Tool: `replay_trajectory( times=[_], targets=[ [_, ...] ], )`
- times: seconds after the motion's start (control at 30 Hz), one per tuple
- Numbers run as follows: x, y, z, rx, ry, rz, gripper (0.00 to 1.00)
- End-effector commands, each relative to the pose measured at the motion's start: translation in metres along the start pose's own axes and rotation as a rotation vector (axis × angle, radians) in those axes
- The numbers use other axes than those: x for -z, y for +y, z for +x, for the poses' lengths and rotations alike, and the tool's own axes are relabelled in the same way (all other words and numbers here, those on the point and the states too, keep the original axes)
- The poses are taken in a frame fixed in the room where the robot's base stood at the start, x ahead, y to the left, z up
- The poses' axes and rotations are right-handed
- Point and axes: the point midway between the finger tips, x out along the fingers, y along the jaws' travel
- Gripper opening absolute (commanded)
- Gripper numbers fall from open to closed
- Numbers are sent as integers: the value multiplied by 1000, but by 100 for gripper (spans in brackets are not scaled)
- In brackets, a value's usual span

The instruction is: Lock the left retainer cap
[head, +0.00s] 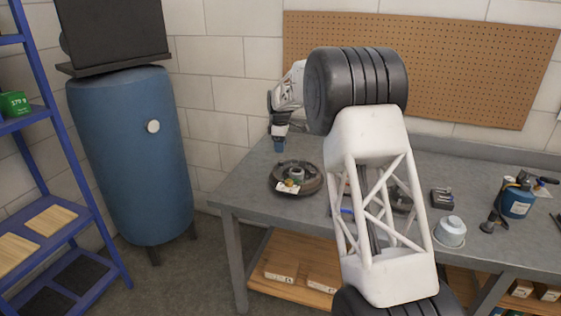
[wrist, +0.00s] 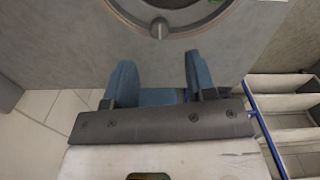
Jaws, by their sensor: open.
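A dark round drum-like assembly (head: 296,179) lies on the grey workbench (head: 248,196), near its left end. Small yellow, green and light parts show in its middle, too small for me to pick out a retainer cap. In the wrist view part of a round rim (wrist: 187,29) with a small grey knob (wrist: 158,28) shows at the top edge; the rest is cut off. My gripper (head: 278,149) is above the bench, behind and left of the assembly, pointing down. In the wrist view my gripper (wrist: 159,76) has its blue fingers apart with nothing between them.
A second dark round part (head: 401,200) is partly hidden by my arm. A grey-white cup-like part (head: 450,231), a small dark block (head: 442,198) and a blue canister (head: 515,200) stand to the right. A blue tank (head: 130,155) and blue shelf (head: 65,205) are left of the bench.

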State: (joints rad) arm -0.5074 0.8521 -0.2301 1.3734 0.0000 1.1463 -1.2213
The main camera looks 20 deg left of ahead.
Motion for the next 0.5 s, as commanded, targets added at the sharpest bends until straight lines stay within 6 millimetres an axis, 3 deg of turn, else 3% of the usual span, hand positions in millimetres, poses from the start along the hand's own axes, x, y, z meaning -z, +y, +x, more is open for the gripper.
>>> replay_trajectory(
  times=[0.5],
  targets=[
    [0,0,55,1,0,0,51]
  ],
)
